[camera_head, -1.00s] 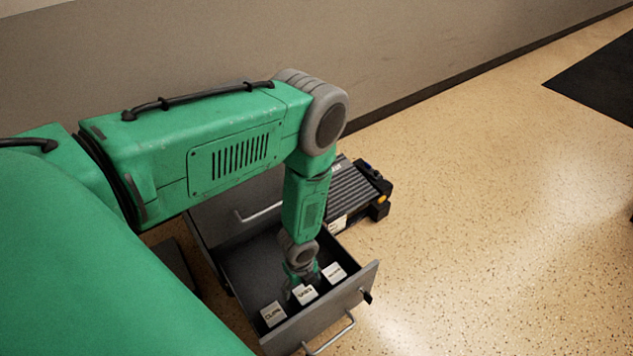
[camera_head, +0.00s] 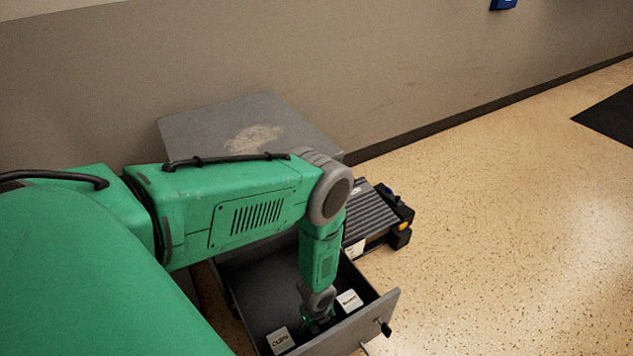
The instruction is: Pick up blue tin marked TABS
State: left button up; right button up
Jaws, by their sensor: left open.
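My left gripper (camera_head: 318,324) points down into the open grey drawer (camera_head: 373,315), between two small tins with white labelled tops. The left tin (camera_head: 280,341) reads like CLIPS. The label of the right tin (camera_head: 349,300) is too small to read. No blue tin marked TABS can be made out. A middle tin that showed earlier is now hidden at the gripper. The gripper is open; its fingertips are dark and small, and I cannot tell whether they touch a tin. My right gripper is not in view.
The grey cabinet top (camera_head: 250,125) stands against the wall behind my arm. A ridged dark grey case (camera_head: 372,217) with black and yellow parts lies right of the drawer. A key or latch (camera_head: 383,327) sticks out of the drawer front.

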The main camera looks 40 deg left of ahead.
pick_arm(q)
jog(key=shift+f, duration=0.4)
jog(key=shift+d+r, duration=0.1)
jog(key=shift+c, duration=0.8)
jog(key=c, duration=1)
